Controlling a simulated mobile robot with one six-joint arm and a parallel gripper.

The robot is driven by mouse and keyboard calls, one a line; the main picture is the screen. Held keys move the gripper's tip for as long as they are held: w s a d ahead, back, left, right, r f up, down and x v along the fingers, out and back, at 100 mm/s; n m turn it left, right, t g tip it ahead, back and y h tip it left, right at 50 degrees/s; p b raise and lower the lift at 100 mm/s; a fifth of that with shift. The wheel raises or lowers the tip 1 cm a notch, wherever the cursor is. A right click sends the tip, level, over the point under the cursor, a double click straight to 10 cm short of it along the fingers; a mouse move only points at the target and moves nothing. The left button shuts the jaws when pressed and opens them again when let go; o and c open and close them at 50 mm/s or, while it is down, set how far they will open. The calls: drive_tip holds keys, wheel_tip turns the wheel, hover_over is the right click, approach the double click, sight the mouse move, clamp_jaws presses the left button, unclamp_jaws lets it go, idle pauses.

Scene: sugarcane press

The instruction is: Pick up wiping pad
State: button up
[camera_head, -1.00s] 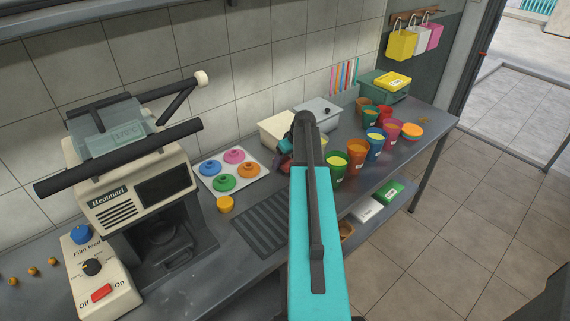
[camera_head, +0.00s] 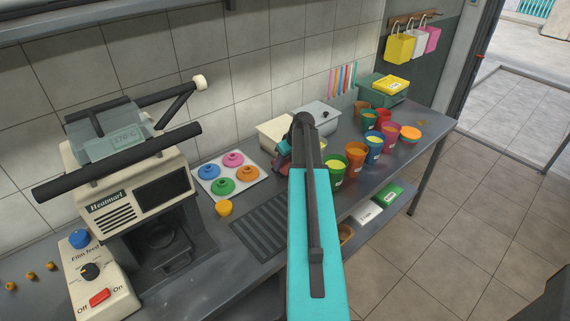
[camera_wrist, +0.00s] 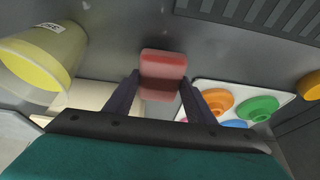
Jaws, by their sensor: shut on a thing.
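The wiping pad (camera_wrist: 162,66) is a small red-pink block with rounded edges. In the wrist view it sits between the two dark fingers of my gripper (camera_wrist: 160,82), which are shut on it at its sides. The grey worktop shows behind it; I cannot tell whether the pad touches it. In the head view my arm hides most of my gripper (camera_head: 284,152), and only a bit of red shows there, to the left of the arm.
A translucent cup with yellow contents (camera_wrist: 40,62) is left of the pad. A white tray of colored lids (camera_head: 229,174) and a dark ribbed grate (camera_head: 262,222) are nearby. Several filled cups (camera_head: 374,146) stand to the right. A brown stain (camera_head: 422,121) marks the worktop's far end.

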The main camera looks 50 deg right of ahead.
sight(285, 165)
wheel_tip(285, 165, up, 6)
drive_tip(key=shift+s+r+b, duration=0.1)
drive_tip(key=shift+b, duration=0.85)
drive_tip(key=shift+s+a+r, duration=0.15)
drive_tip(key=shift+s+a, duration=0.05)
drive_tip(key=shift+a, duration=0.1)
drive_tip(key=s+a+b, duration=0.9)
drive_tip(key=s+a, duration=0.2)
drive_tip(key=shift+s+a+f, duration=0.2)
drive_tip(key=shift+a, duration=0.1)
drive_tip(key=b, duration=0.3)
drive_tip(key=shift+s+a+b, duration=0.25)
drive_tip(key=shift+a+b, duration=0.05)
drive_tip(key=shift+b, duration=0.05)
drive_tip(key=s+a+b, duration=0.1)
drive_tip(key=b, duration=0.2)
drive_tip(key=shift+r+b, duration=0.1)
drive_tip(key=shift+b, duration=0.25)
drive_tip(key=shift+s+r, duration=0.1)
